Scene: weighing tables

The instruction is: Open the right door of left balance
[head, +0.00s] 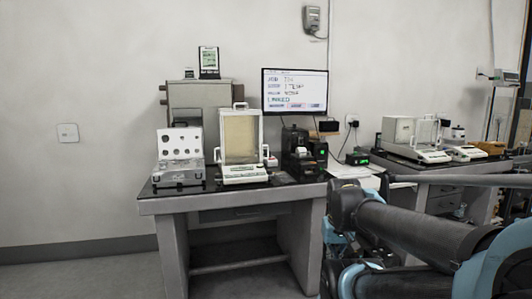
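The left balance (243,175) stands on the left table, with a tall white-framed draft shield and a tan-looking front pane (239,138). Its right side, where the right door (262,138) would be, is seen nearly edge-on, so I cannot tell whether that door is open or shut. My arm reaches in from the lower right, in front of the right part of the left table. My gripper is not visible in this view, and nothing of mine touches the balance.
On the left table (150,207), an open weight case (180,178) stands left of the balance. Small black devices (297,150) stand to its right, below a monitor (295,91). A second balance (409,138) stands on the right table. Floor (80,278) is clear at left.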

